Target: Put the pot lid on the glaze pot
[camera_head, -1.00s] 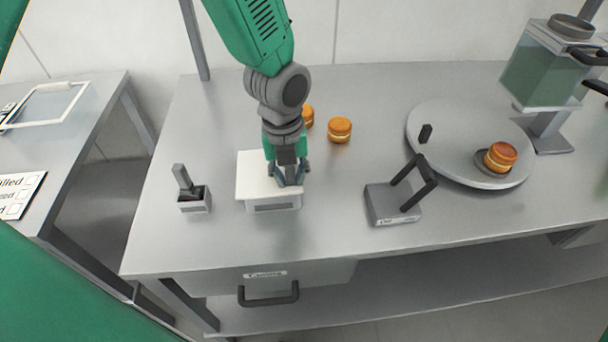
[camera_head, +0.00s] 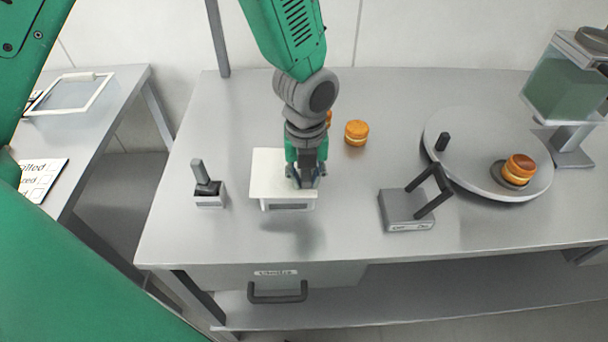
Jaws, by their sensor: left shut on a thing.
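My left gripper (camera_head: 306,182) points down and is shut at the right part of a white, square, flat-topped piece (camera_head: 268,172), which I take to be the pot lid. The piece has a shallow body with a dark front strip. A separate shadow on the bench below shows it is held above the surface. The grip itself is partly hidden by the fingers. A small pale pot (camera_head: 210,201) with a dark opening and a grey upright stick stands to the left, apart from the piece; I cannot tell whether it is the glaze pot. My right gripper is not in view.
An orange filled round (camera_head: 519,168) sits on the grey turntable (camera_head: 470,130). Another round (camera_head: 356,132) stands behind. A labelled base with a black handle (camera_head: 405,210) is at right, a green-tank dispenser (camera_head: 565,85) far right. The bench front left is clear.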

